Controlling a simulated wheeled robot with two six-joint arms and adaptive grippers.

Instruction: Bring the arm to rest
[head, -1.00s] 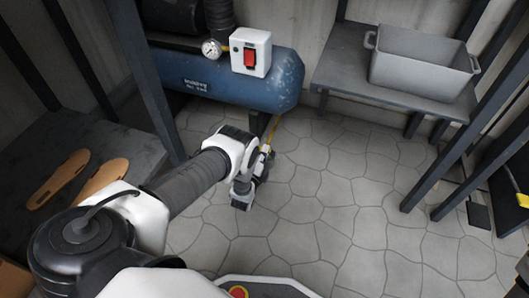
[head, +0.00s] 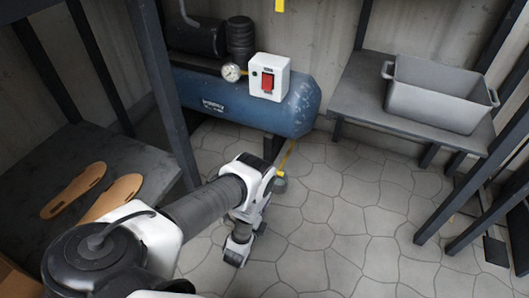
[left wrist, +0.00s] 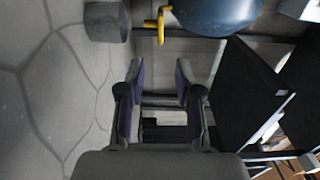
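My left arm comes in from the left of the head view and bends at the elbow, with its wrist end (head: 237,250) low over the stone floor. In the left wrist view my left gripper (left wrist: 160,72) shows two fingers standing apart with nothing between them. It is open and empty. My right gripper is in neither view. The blue compressor (head: 225,98) with its red switch (head: 267,84) stands beyond the arm, apart from it.
Two tan sandal soles (head: 112,199) lie on the dark shelf at left. A grey bin (head: 438,97) stands on the grey bench (head: 357,92) at right. A yellow piece (left wrist: 161,25) hangs near the tank in the wrist view. Dark posts flank the open floor (head: 325,225).

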